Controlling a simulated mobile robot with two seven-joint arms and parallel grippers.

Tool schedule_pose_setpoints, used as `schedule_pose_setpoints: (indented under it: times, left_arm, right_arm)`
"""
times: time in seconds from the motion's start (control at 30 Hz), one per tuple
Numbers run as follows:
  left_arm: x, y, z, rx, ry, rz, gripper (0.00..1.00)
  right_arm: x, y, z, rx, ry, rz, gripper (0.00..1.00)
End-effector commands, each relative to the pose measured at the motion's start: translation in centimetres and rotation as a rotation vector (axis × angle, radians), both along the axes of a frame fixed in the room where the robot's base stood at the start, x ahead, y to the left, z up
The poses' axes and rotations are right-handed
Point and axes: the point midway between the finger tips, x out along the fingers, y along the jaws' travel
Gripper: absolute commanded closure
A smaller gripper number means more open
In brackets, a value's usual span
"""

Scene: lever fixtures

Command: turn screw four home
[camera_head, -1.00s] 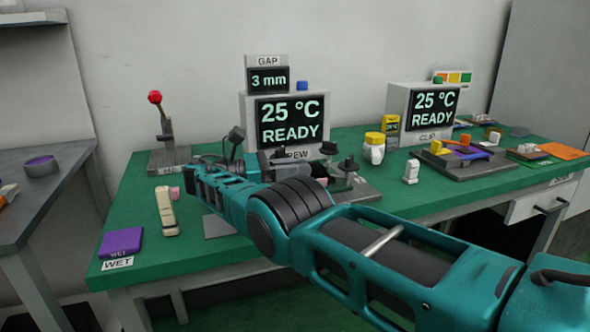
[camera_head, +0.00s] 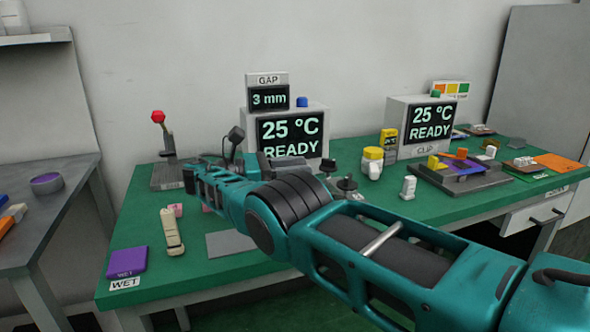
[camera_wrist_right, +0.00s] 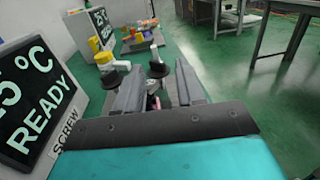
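Black round-topped knobs of the screw fixture (camera_head: 347,183) stand on the green bench, in front of the SCREW display (camera_head: 291,133). In the right wrist view, one black knob (camera_wrist_right: 158,70) shows in the gap past the fingers and another (camera_wrist_right: 116,66) beyond the left finger. Numbers are not readable, so I cannot tell which is screw four. My right gripper (camera_wrist_right: 157,88) is open, its grey fingers apart and pointing towards the knobs. A small pink part shows between the fingers; contact is unclear. In the head view my arm hides part of the fixture. My left gripper is out of view.
A red-ball lever (camera_head: 158,117) stands at the back left. A purple WET pad (camera_head: 127,262) and a beige piece (camera_head: 172,232) lie front left. A yellow-lidded jar (camera_head: 373,163), a white bottle (camera_head: 408,187) and the CLIP fixture (camera_head: 465,178) stand to the right.

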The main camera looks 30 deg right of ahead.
Motion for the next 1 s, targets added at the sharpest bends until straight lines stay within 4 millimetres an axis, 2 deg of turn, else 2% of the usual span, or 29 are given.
schedule_pose_setpoints:
  times: [0.03, 0.5, 0.8, 1.0]
  left_arm:
    - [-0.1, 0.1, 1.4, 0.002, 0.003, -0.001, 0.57]
    - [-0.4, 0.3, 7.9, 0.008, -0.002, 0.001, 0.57]
    - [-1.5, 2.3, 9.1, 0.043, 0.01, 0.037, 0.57]
    - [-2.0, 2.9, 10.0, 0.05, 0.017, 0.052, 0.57]
  right_arm:
    - [0.0, 0.0, 1.6, -0.001, 0.0, 0.001, 0.62]
    - [0.0, 0.0, 8.4, -0.001, 0.0, 0.0, 0.62]
    - [0.0, -0.1, 12.7, -0.001, -0.001, -0.001, 0.62]
    - [0.0, -0.1, 14.6, -0.001, 0.0, -0.001, 0.62]
